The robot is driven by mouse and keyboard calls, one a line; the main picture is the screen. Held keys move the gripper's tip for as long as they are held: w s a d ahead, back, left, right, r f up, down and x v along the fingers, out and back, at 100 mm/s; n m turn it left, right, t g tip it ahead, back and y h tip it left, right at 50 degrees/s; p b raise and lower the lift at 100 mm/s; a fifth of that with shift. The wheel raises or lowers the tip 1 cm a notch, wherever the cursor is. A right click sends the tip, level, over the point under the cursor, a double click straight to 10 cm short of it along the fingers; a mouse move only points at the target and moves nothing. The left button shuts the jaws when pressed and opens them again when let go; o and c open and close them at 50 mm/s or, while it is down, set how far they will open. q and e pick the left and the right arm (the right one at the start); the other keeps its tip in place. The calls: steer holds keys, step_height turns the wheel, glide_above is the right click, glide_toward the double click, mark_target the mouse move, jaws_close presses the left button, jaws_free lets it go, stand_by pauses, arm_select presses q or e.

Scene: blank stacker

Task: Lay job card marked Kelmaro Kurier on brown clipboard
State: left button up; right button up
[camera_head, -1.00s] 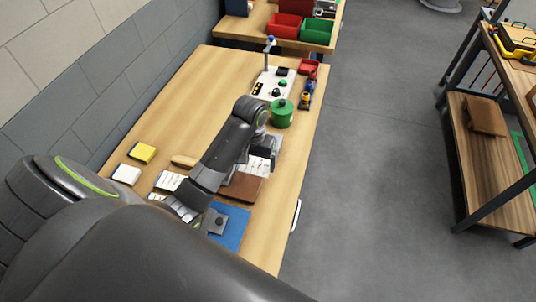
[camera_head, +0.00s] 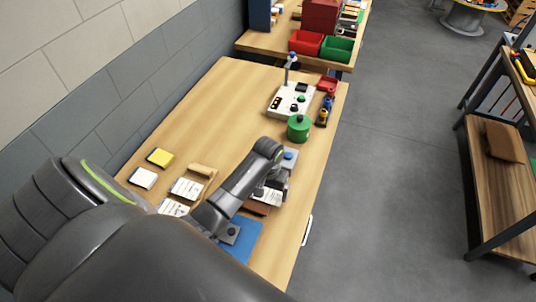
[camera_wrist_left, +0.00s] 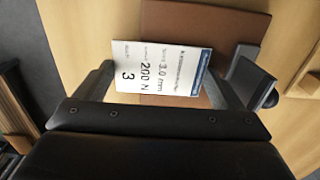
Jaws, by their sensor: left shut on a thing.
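The brown clipboard (camera_wrist_left: 200,22) shows in the left wrist view behind a white card (camera_wrist_left: 160,72) with a blue edge and "3.0 mm", "200 N" and "3" on it. My left gripper (camera_wrist_left: 175,85) is shut on this card, which overlaps the clipboard; I cannot tell if they touch. The card's name is too small to read. In the head view my left gripper (camera_head: 274,185) is over the clipboard (camera_head: 259,208), mostly hiding it, with the card (camera_head: 268,195) partly visible. My right gripper is not in view.
Two other printed cards (camera_head: 187,188) (camera_head: 173,207) lie to the left, near a yellow pad (camera_head: 160,157) and white pad (camera_head: 143,178). A blue board (camera_head: 246,236) lies nearer. A green container (camera_head: 298,128) and a white control box (camera_head: 290,100) stand beyond. The table's back left is clear.

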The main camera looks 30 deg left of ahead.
arm_select(q)
steer(key=shift+s+f, duration=0.15)
steer(key=shift+f, duration=0.1)
